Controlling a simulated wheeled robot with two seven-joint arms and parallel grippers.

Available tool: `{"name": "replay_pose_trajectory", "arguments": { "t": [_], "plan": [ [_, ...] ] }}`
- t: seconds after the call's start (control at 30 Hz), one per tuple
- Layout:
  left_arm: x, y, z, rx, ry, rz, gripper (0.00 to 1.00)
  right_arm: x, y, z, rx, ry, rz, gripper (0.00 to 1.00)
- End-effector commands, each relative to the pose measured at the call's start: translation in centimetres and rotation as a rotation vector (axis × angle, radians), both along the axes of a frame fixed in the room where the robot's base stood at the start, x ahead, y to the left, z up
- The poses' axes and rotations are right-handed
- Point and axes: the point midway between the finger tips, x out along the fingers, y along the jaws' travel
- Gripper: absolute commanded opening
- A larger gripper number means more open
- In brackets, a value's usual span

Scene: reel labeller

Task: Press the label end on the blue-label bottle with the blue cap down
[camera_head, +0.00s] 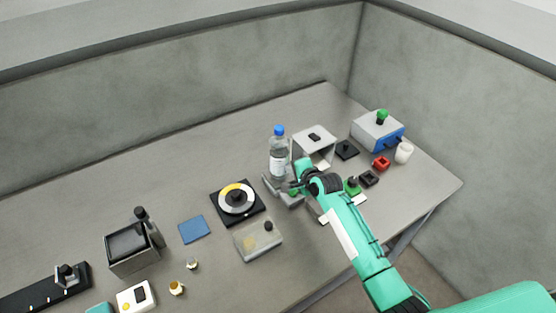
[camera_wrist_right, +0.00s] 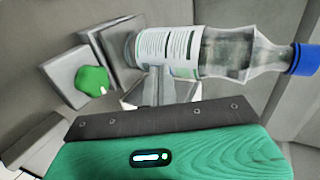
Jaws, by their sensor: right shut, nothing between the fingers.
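The bottle (camera_head: 279,152) stands upright on a small grey stand (camera_head: 271,187) in the head view. It is clear with a blue cap (camera_head: 279,130), which also shows in the right wrist view (camera_wrist_right: 305,59). Its label (camera_wrist_right: 168,52) looks white with dark print in the wrist view; no blue shows on it there. My right gripper (camera_head: 293,185) is shut and empty, low beside the bottle. In the wrist view its fingertips (camera_wrist_right: 158,74) are at the label's edge; I cannot tell whether they touch. The label's loose end cannot be made out. My left gripper is not in view.
A green knob (camera_wrist_right: 92,79) on a grey block is close to the bottle. A white-framed stand (camera_head: 315,141) is just behind right. A round dial on a black plate (camera_head: 237,200) and a clear box (camera_head: 258,240) lie to the left. The table behind the bottle is free.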

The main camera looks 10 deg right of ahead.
Motion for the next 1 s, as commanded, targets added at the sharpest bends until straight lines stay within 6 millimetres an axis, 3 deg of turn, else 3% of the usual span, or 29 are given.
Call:
{"name": "replay_pose_trajectory", "arguments": {
  "t": [1.0],
  "plan": [
    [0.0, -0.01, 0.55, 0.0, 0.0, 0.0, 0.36, 0.11, 0.05, 0.04, 0.0, 0.0, 0.0, 0.0]
  ]
}}
